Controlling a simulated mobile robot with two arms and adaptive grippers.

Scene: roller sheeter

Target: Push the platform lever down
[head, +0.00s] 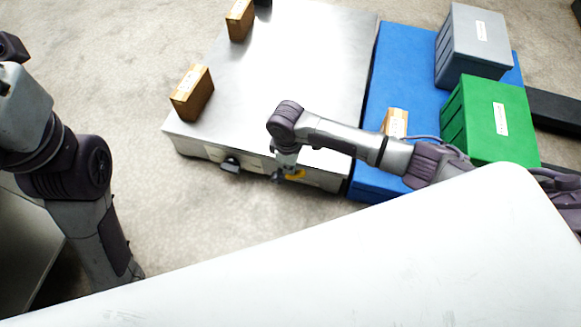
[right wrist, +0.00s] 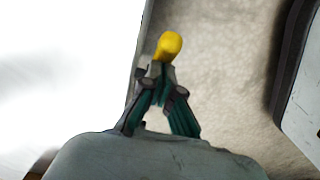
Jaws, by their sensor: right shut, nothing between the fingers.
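The platform (head: 290,70) is a low, wide unit with a bare metal top. Its lever has a yellow end (head: 297,174), which shows at the front face, right of the middle. In the right wrist view the yellow lever end (right wrist: 169,45) is right at my fingertips. My right gripper (head: 279,178) points down in front of the platform's front face, beside the yellow end. Its fingers (right wrist: 160,76) are shut with nothing between them. I cannot tell whether they touch the lever. My left arm shows at the left edge, but its gripper is not in view.
A dark pedal-like part (head: 230,165) sticks out of the front face, left of the lever. Cardboard boxes (head: 192,92) stand on the platform's left edge. A blue platform (head: 400,65) on the right bears a green crate (head: 490,125) and a grey crate (head: 475,45). Carpet in front is clear.

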